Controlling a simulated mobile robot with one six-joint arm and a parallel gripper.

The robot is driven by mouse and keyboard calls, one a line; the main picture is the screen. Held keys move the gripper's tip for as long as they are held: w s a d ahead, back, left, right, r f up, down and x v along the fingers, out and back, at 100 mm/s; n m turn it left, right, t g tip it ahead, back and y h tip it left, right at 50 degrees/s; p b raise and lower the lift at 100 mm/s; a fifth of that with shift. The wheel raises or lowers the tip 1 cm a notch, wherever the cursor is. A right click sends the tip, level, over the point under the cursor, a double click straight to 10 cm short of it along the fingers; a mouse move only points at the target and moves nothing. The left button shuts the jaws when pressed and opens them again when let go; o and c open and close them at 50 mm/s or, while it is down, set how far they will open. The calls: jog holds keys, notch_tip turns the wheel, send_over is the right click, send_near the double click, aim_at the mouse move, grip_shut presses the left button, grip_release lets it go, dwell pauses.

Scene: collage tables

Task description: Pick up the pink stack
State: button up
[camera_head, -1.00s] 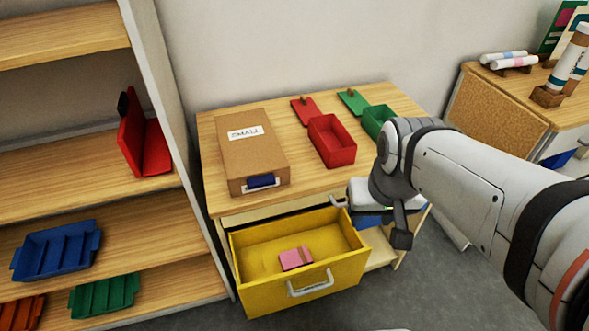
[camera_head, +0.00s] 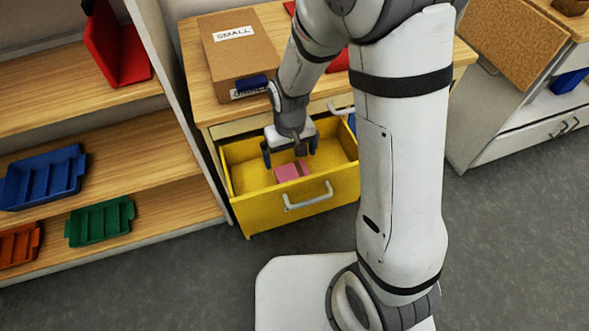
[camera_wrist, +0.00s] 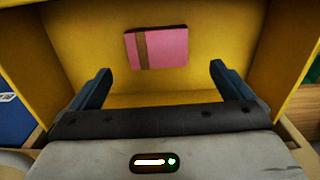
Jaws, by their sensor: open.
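The pink stack (camera_head: 292,171) with a brown band lies flat on the floor of the open yellow drawer (camera_head: 325,197). It also shows in the wrist view (camera_wrist: 170,48), ahead of my fingers and roughly centred between them. My gripper (camera_head: 291,154) is over the drawer, pointing down, with its fingers apart and nothing between them. In the wrist view my gripper (camera_wrist: 160,83) is open and apart from the stack. In the head view the gripper is above and close behind the stack; the exact height is hard to tell.
The drawer's handle (camera_head: 308,197) is on its front wall. A cardboard box (camera_head: 240,50) labelled SMALL sits on the wooden table top above. A shelf at left holds a blue tray (camera_head: 42,178) and a green tray (camera_head: 100,222). My arm hides part of the table.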

aim_at(292, 171)
jog(key=f, duration=0.3)
jog(key=f+b, duration=0.1)
jog(key=f, duration=0.3)
jog(key=shift+w+d+f, duration=0.15)
jog(key=shift+w+f, duration=0.05)
jog(key=shift+f, duration=0.05)
jog(key=c, duration=0.9)
jog(key=shift+r, duration=0.1)
